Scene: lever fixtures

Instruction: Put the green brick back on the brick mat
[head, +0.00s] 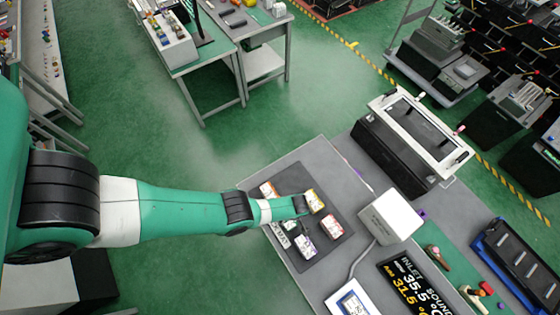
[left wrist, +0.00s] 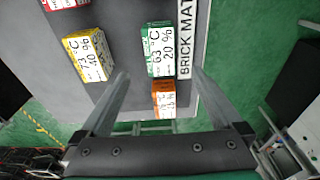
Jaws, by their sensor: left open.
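The green brick (left wrist: 159,50) lies on the dark brick mat (left wrist: 122,18), close to the mat's lettered edge strip. It is partly visible in the head view (head: 289,225), beside my gripper. My left gripper (left wrist: 160,74) is open and empty above the mat. Its fingertips lie either side of the gap between the green brick and an orange brick (left wrist: 164,99) in the left wrist view. A yellow brick (left wrist: 85,55) is left of the green one. My right gripper is not in view.
A red brick (head: 331,226) and a purple brick (head: 305,245) also lie on the mat. A white box (head: 390,215) with a cable stands right of the mat on the grey table. A black fixture (head: 405,150) stands behind it.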

